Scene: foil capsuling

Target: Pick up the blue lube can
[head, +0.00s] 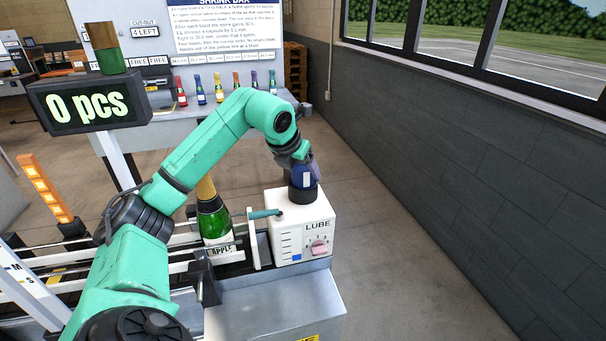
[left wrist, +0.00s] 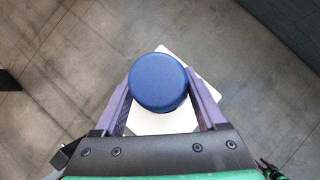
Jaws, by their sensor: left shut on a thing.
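The blue lube can (head: 301,178) stands upright at the top of the white LUBE box (head: 289,246), its lower end in a dark round collar (head: 303,194). My left gripper (head: 304,168) reaches down over it from above and is shut on it. In the left wrist view, the can's round blue top (left wrist: 158,82) sits between the two purple fingers of my left gripper (left wrist: 160,95), one on each side. The can's underside is hidden. My right gripper is in neither view.
A green bottle (head: 213,218) labelled APPLE stands on the rail line left of the LUBE box. A sign reading 0 pcs (head: 88,106) is at upper left. Several coloured small bottles (head: 219,88) line the back bench. The floor right of the box is clear.

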